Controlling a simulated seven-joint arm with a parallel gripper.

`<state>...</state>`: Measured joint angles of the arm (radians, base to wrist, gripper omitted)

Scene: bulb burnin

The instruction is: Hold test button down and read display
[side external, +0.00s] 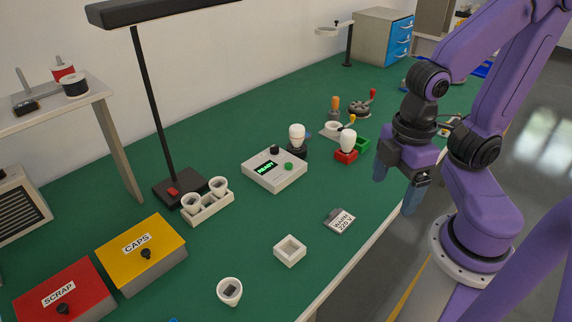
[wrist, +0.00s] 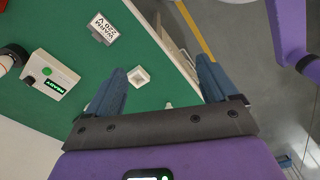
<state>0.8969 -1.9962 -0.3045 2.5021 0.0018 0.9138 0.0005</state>
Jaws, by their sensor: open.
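The tester is a white box (side external: 265,178) in the middle of the green bench, with a lit green display (side external: 265,168) that reads READY. A green button (side external: 289,166) sits on its top, and a black knob (side external: 275,149) stands behind the display. The box also shows at the left of the wrist view (wrist: 50,75). My gripper (side external: 410,200) is open and empty, pointing down near the bench's front edge, well to the right of the tester. In the wrist view its blue fingers (wrist: 160,88) are wide apart with nothing between them.
A tag (side external: 339,220) and a small white square dish (side external: 290,250) lie in front. A lamp (side external: 150,110), yellow CAPS box (side external: 140,255) and red SCRAP box (side external: 65,295) are left.

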